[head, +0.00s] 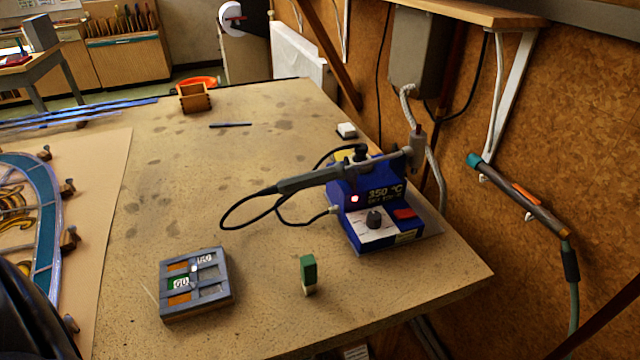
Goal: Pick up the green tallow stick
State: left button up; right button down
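The green tallow stick (308,268) stands upright on the workbench near its front edge, right of the middle of the view. Its upper part is green and its lower end is pale. Nothing touches it. Neither of my grippers shows in the head view. A dark rounded shape fills the lower left corner, but no fingers can be made out on it.
A grey tray (228,298) with compartments lies left of the stick. A blue soldering station (375,215) with its iron and cable stands behind it to the right. A leaded panel (45,215) lies at left. The bench (180,215) between is mostly clear.

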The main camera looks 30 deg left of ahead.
aim_at(307, 263)
jog(key=j+u, duration=0.2)
jog(key=u, duration=0.15)
jog(key=j+u, duration=0.35)
jog(key=k+l, duration=0.05)
jog(key=l, duration=0.05)
